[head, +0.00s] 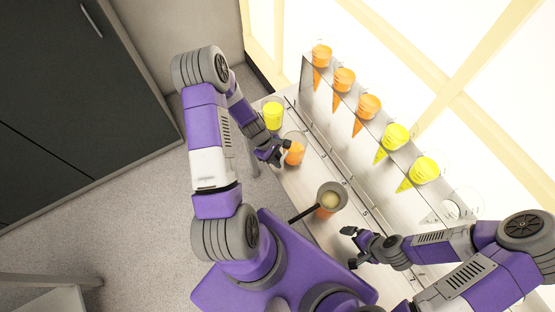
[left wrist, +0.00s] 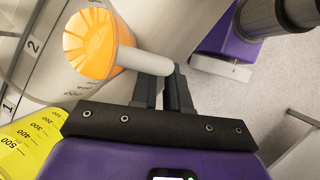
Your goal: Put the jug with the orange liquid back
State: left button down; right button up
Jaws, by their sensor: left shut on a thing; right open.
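The jug with orange liquid (head: 294,155) is at the far part of the narrow counter, just right of my left gripper (head: 277,151). In the left wrist view, the jug (left wrist: 97,45) shows its orange contents, and its pale handle (left wrist: 145,62) runs to the fingers. My left gripper (left wrist: 176,85) is shut on that handle. I cannot tell whether the jug's base touches the counter. My right gripper (head: 356,246) is open and empty near the counter's front part.
A yellow-liquid jug (head: 272,116) stands beyond the orange one. A dark-handled strainer (head: 331,196) sits over a vessel with orange in it. A rack (head: 320,115) of several orange and yellow cones, plus a clear one, runs along the window side. Numbered marks line the counter.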

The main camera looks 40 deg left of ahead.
pick_arm(q)
jog(key=shift+f, duration=0.15)
pick_arm(e)
jog(key=shift+f, duration=0.2)
pick_arm(q)
jog(key=c, duration=1.1)
grip_release()
pick_arm(e)
jog(key=shift+r, duration=0.15)
pick_arm(q)
jog(key=shift+r, duration=0.45)
pick_arm(e)
jog(key=shift+r, duration=0.15)
jog(key=shift+r+p, duration=0.85)
jog(key=shift+p, duration=0.05)
pick_arm(q)
jog(key=v, duration=1.1)
jog(key=shift+a+r, duration=0.15)
jog(key=shift+r, duration=0.05)
